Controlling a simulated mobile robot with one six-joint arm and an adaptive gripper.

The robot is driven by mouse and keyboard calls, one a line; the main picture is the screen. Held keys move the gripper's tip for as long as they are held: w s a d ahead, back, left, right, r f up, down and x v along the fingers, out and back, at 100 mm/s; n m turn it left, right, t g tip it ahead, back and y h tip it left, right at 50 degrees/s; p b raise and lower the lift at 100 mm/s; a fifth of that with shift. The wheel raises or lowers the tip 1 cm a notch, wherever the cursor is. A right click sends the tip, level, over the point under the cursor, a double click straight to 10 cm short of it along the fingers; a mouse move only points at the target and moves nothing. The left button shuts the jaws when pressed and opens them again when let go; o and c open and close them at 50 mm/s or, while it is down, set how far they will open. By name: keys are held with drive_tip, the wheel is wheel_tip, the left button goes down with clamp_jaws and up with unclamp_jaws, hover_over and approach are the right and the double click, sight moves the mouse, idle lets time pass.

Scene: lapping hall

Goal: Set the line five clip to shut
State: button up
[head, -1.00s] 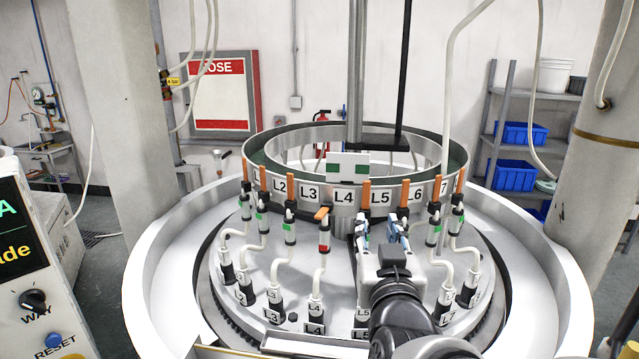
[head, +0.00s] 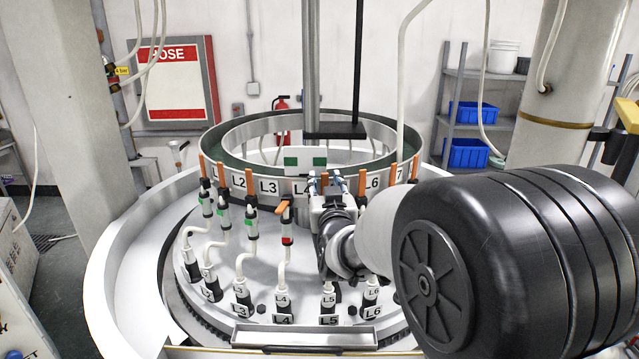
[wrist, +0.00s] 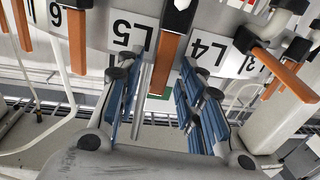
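The line five clip's orange lever (wrist: 166,66) points straight out beside the L5 label (wrist: 132,33) in the wrist view. My gripper (wrist: 163,100) is open, its two blue-padded fingers on either side of that lever with a gap each side. In the head view my gripper (head: 326,184) is up at the ring between the L4 and L6 labels, covering the L5 label and most of the clip. Its colour band is hidden there.
The line four lever (head: 284,206) is tilted, with a red band (head: 288,240) below. Line three's lever (head: 251,200) stands upright with a green band (head: 251,225). The line six lever (wrist: 78,40) is close beside my gripper. A metal tray (head: 305,338) is at the front.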

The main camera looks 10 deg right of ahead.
drive_tip(key=shift+c, duration=0.2)
clamp_jaws()
idle(0.3)
idle(0.3)
